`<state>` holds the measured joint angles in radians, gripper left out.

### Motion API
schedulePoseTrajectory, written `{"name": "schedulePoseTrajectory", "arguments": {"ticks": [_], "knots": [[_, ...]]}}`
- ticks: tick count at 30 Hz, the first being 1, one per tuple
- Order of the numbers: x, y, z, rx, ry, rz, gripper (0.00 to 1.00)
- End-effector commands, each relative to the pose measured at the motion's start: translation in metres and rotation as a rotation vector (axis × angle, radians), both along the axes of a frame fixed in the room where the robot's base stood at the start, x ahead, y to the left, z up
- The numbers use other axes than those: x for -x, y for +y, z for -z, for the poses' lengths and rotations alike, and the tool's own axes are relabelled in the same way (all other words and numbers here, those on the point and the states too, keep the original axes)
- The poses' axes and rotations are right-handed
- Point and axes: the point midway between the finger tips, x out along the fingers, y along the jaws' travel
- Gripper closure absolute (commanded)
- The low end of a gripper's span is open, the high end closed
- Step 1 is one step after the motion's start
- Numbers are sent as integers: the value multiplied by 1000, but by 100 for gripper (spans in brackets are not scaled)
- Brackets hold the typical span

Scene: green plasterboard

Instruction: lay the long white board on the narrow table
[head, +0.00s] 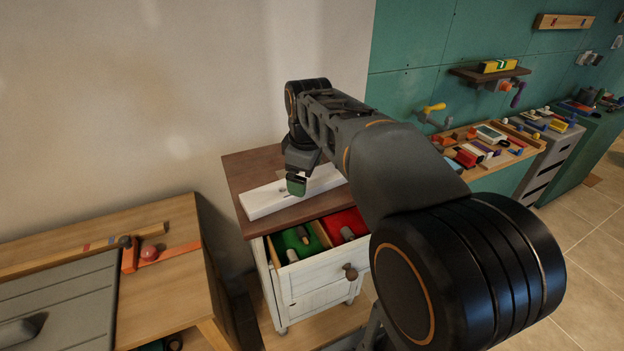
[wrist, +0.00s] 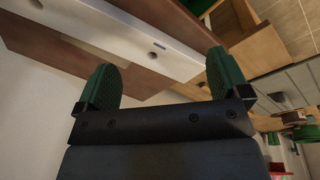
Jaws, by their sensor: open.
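The long white board (head: 263,202) lies flat on the dark brown top (head: 243,168) of a small white cabinet in the head view. My gripper (head: 296,187) points down at the middle of the board, with a green finger at or just above it. In the wrist view the board (wrist: 112,32) runs across the picture beyond the two green fingers. My gripper (wrist: 161,76) is open there, with nothing held between the fingers. I cannot tell whether a finger touches the board. Which piece is the narrow table is unclear.
The cabinet's top drawer (head: 312,260) is open, with green and red compartments holding things. A wooden workbench (head: 181,222) with an orange piece stands at the left, across a gap. At the right, a cluttered bench (head: 526,158) stands below a green wall with a shelf (head: 478,75).

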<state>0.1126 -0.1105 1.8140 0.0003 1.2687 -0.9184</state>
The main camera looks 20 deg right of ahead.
Motion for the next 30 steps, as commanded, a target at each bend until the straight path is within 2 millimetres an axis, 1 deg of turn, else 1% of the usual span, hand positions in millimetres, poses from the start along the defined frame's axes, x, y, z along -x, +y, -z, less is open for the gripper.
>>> {"name": "schedulePoseTrajectory", "arguments": {"ticks": [1,3,6,9,12,15,17,20,24,30], "knots": [[-20,-9,-6,16,28,-104,1],[-42,-21,-14,35,61,-262,0],[-67,-37,-21,49,101,-458,0],[-85,-51,-24,55,131,-618,0],[-96,-62,-25,56,150,-735,0],[-103,-69,-24,55,161,-811,0],[-105,-71,-19,53,166,-838,0],[-106,-73,-4,51,170,-860,0],[-106,-74,22,51,170,-863,0],[-106,-74,49,53,168,-861,0]]}}
